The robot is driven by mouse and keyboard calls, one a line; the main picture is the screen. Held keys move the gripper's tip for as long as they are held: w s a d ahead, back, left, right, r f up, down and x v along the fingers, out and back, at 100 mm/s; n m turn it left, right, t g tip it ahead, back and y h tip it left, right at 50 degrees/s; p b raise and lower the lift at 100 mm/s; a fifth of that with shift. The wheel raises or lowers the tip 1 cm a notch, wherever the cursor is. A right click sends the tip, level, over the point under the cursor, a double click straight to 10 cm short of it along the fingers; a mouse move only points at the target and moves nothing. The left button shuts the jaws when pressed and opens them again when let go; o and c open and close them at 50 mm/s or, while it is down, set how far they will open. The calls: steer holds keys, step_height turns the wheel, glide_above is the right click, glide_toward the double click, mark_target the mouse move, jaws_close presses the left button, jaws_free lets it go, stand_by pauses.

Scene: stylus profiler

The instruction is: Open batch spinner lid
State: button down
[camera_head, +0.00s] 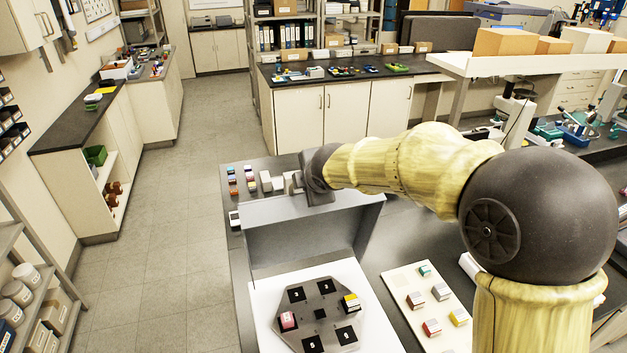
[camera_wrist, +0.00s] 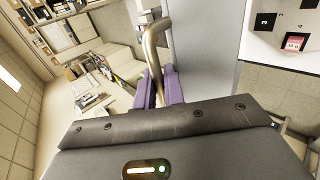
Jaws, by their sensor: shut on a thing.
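The batch spinner's grey lid (camera_head: 305,210) stands raised at the back of its white base (camera_head: 262,300). The lid's flat grey panel (camera_wrist: 203,60) also shows in the wrist view. A dark octagonal plate (camera_head: 322,318) with numbered square places lies open on the base. In the head view my arm hides most of the handle and fingers.
A pale board (camera_head: 405,300) with several small coloured blocks lies right of the spinner. Small coloured items (camera_head: 240,180) stand on the dark bench behind the lid. A shelf with jars (camera_head: 25,285) is at the far left. The floor aisle (camera_head: 165,220) is clear.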

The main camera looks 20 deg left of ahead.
steer(key=shift+w+a, duration=0.1)
steer(key=shift+w, duration=0.2)
steer(key=c, duration=1.6)
jaws_free()
steer(key=shift+c, duration=0.2)
steer(key=shift+s+f, duration=0.1)
steer(key=shift+s, duration=0.1)
steer(key=shift+s+d+r, duration=0.25)
steer(key=shift+r, duration=0.35)
steer(key=v, duration=1.6)
steer(key=shift+r, duration=0.25)
